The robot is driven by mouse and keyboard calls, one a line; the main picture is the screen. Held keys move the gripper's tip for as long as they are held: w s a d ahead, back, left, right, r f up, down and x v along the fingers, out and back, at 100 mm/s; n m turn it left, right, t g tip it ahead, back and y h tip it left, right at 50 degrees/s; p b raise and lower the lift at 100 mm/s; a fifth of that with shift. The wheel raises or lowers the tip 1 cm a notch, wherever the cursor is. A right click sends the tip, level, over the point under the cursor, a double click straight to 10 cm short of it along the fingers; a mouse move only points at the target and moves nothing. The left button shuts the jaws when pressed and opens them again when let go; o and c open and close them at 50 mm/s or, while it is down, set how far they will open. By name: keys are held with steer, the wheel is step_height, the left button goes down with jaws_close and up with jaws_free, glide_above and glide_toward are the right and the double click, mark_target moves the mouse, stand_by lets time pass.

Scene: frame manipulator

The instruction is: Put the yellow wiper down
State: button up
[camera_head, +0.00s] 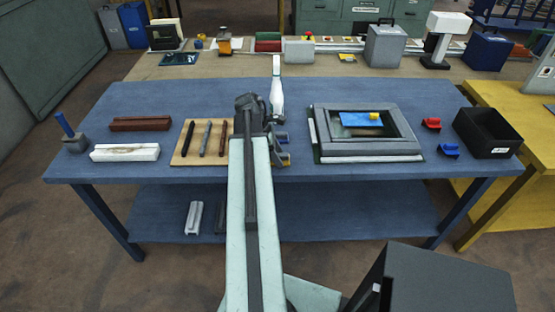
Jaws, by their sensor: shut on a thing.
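My gripper (281,147) is at the end of my arm, over the middle of the blue table (300,186), right of the wooden board. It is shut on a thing. A small yellowish part shows at the jaws, which looks like the yellow wiper (286,158); most of it is hidden by the jaws and arm. How far it is above the table top, or whether it touches, I cannot tell.
A grey frame (368,147) holds a blue sheet (355,119) with a small yellow piece (374,116). A white bottle (277,95) stands behind my gripper. A wooden board (184,153) with several tools lies left. A black bin (488,133) and red and blue clips stand right.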

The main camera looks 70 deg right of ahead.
steer(key=shift+f, duration=0.1)
steer(key=o, duration=1.2)
steer(key=shift+r+p, duration=0.45)
steer(key=shift+r, duration=0.15)
steer(key=p+v, duration=1)
steer(key=v, duration=0.1)
steer(key=shift+w+a, duration=0.1)
steer(key=shift+w, duration=0.05)
